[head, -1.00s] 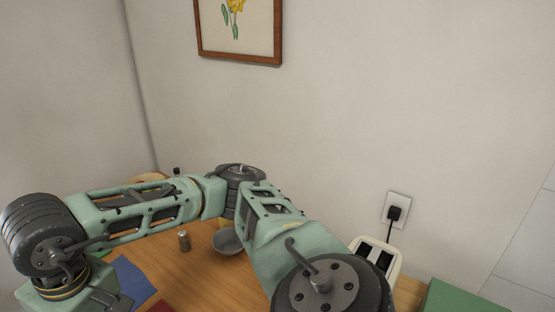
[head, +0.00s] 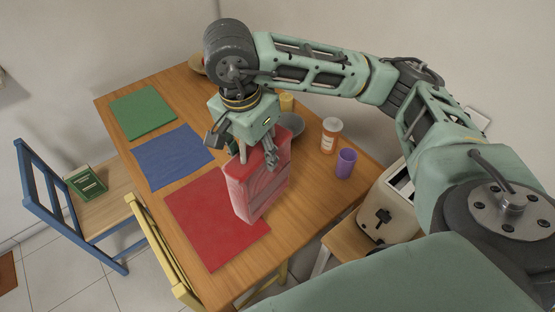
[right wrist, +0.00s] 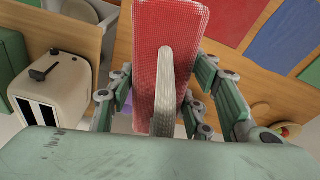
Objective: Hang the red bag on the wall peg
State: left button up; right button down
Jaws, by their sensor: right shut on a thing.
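The red bag (head: 262,183) hangs upright from my right gripper (head: 258,150) above the table, over the edge of the red mat. In the right wrist view, my right gripper's fingers (right wrist: 165,115) are on both sides of a pale strap (right wrist: 166,85) at the bag's top, and the red bag (right wrist: 150,30) lies beyond. My right gripper is shut on the bag. The wall peg does not show in either current view. My left gripper is not in view.
The wooden table (head: 310,195) carries a red mat (head: 205,225), blue mat (head: 170,155), green mat (head: 143,110), grey bowl (head: 292,123), orange jar (head: 331,135) and purple cup (head: 345,163). A toaster (head: 385,212) stands at right. A blue chair (head: 45,195) and yellow chair (head: 160,250) are beside the table.

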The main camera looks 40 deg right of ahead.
jog(key=m, duration=0.3)
jog(key=d+m, duration=0.1)
jog(key=shift+w+f+m+g, duration=0.2)
jog(key=shift+f+m+g, duration=0.1)
jog(key=shift+g, duration=0.1)
jog(key=m, duration=0.4)
jog(key=shift+w+d+f+m+g, duration=0.1)
jog(key=shift+d+f+m+g, duration=0.15)
jog(key=shift+d+m+g, duration=0.1)
jog(key=m, duration=0.3)
jog(key=d+f+m+y, duration=0.1)
jog(key=m, duration=0.2)
jog(key=m+g, duration=0.1)
jog(key=m, duration=0.3)
jog(key=shift+w+d+f, duration=0.1)
jog(key=shift+d+f, duration=0.1)
jog(key=shift+d, duration=0.2)
jog(key=w+d+f+p, duration=0.3)
jog(key=w+d+f, duration=0.4)
jog(key=f, duration=0.3)
jog(key=shift+w+d+f, duration=0.3)
jog(key=shift+w, duration=0.6)
